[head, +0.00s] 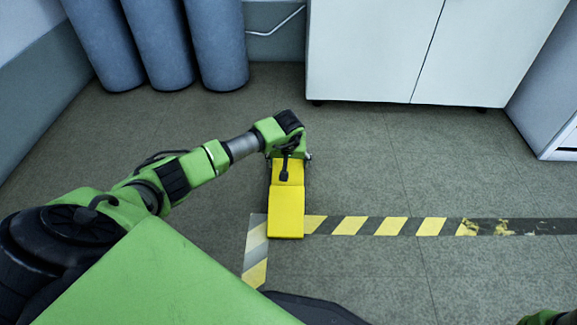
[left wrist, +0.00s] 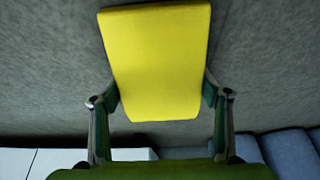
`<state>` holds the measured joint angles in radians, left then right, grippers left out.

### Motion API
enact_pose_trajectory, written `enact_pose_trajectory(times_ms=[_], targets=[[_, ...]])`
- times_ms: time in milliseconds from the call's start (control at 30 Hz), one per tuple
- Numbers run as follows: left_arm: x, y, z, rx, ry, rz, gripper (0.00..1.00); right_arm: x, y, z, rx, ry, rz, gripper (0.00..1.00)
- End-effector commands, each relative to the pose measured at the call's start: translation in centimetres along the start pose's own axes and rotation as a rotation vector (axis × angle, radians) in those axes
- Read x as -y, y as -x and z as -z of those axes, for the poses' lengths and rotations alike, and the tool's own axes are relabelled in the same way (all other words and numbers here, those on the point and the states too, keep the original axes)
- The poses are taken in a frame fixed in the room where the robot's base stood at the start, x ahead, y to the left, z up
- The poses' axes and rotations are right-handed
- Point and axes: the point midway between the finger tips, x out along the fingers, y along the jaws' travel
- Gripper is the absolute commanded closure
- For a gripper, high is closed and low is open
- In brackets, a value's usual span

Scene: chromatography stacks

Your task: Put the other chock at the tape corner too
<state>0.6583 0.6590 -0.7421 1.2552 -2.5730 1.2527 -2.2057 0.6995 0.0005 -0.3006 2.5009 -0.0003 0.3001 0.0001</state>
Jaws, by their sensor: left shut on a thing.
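A yellow chock (left wrist: 155,60) is between the two fingers of my left gripper (left wrist: 158,100) in the left wrist view, gripped at its sides. In the head view my left gripper (head: 288,160) is over the far end of the yellow shape (head: 286,214). That shape has a smaller far face and a larger near face; I cannot tell if it is one chock or two end to end. Its near end overlaps the striped tape (head: 345,226) just right of the tape corner (head: 256,226). My right gripper is out of view.
White cabinets (head: 375,50) stand at the back, with blue-grey cylinders (head: 160,45) at the back left. The grey floor (head: 400,175) right of the chock is clear.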

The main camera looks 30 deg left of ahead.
Motion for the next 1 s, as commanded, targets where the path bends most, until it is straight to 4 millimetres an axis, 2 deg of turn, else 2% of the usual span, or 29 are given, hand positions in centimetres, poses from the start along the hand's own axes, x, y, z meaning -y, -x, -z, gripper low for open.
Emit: enact_pose_trajectory(times_ms=[333,367,400,767,867,1000], targets=[[-0.1,-0.2,0.1,-0.003,0.002,-0.002,0.63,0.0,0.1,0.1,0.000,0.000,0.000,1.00],[0.0,-0.1,0.0,-0.001,0.002,-0.001,0.23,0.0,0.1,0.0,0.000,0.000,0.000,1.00],[0.0,-0.1,0.0,-0.001,0.002,-0.001,0.14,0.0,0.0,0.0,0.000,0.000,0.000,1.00],[0.0,0.0,0.1,-0.001,0.001,-0.001,0.14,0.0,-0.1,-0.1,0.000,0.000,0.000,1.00],[0.0,0.8,0.2,-0.002,0.000,-0.001,0.14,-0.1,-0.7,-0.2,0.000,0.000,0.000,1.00],[0.0,3.0,0.4,-0.002,-0.001,-0.001,0.14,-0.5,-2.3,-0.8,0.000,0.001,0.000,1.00]])
